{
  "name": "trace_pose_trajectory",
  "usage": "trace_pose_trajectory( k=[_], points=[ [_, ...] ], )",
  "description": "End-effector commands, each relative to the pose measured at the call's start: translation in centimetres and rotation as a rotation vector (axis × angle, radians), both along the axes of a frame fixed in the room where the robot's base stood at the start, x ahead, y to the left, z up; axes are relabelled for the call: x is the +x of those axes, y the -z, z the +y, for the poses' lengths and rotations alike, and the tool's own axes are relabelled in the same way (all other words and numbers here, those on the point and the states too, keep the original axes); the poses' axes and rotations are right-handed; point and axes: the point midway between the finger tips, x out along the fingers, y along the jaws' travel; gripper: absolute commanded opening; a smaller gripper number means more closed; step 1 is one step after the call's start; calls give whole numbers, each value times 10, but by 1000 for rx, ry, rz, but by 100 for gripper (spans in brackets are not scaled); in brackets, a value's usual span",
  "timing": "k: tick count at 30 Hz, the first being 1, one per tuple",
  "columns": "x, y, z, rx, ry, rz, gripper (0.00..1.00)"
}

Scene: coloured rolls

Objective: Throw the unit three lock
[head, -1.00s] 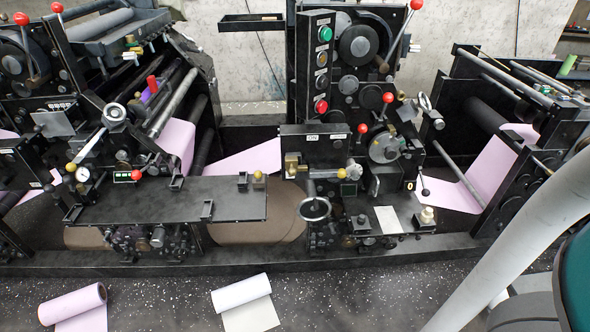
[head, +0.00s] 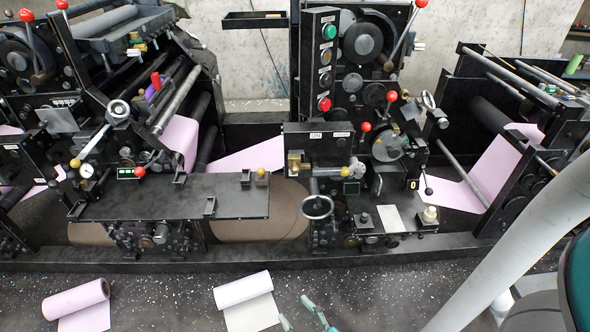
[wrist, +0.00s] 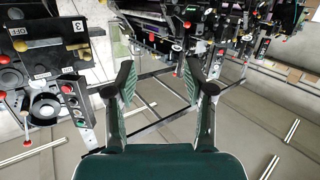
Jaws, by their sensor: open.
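My gripper (head: 302,314) shows only as teal fingertips at the bottom edge of the head view, in front of the press and apart from it. In the wrist view my gripper (wrist: 155,72) is open and empty, its two fingers wide apart. A small black-knobbed lever (head: 428,190) stands beside a plate marked 0 (head: 412,184). I cannot tell which part is the unit three lock.
A tall control panel (head: 322,62) with green and red buttons rises behind. A flat black table (head: 170,198) lies left of the handwheel. Pink (head: 76,297) and white (head: 242,289) rolls lie on the speckled floor. A low black rail (head: 230,263) runs along the front.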

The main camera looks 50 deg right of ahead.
Motion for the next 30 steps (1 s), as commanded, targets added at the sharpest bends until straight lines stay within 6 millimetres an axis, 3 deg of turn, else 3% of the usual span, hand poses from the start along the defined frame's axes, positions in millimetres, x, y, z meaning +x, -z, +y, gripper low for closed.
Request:
trace_pose_trajectory(
  k=[1,6,15,21,25,30],
  points=[
    [16,-3,-13,-12,28,-15,53],
    [61,-14,-57,-50,114,-41,53],
    [125,-53,-153,-117,279,-79,53],
    [147,-83,-208,-148,368,-95,53],
    [153,-92,-226,-158,396,-98,53],
    [158,-96,-235,-161,406,-99,53]
  ],
)
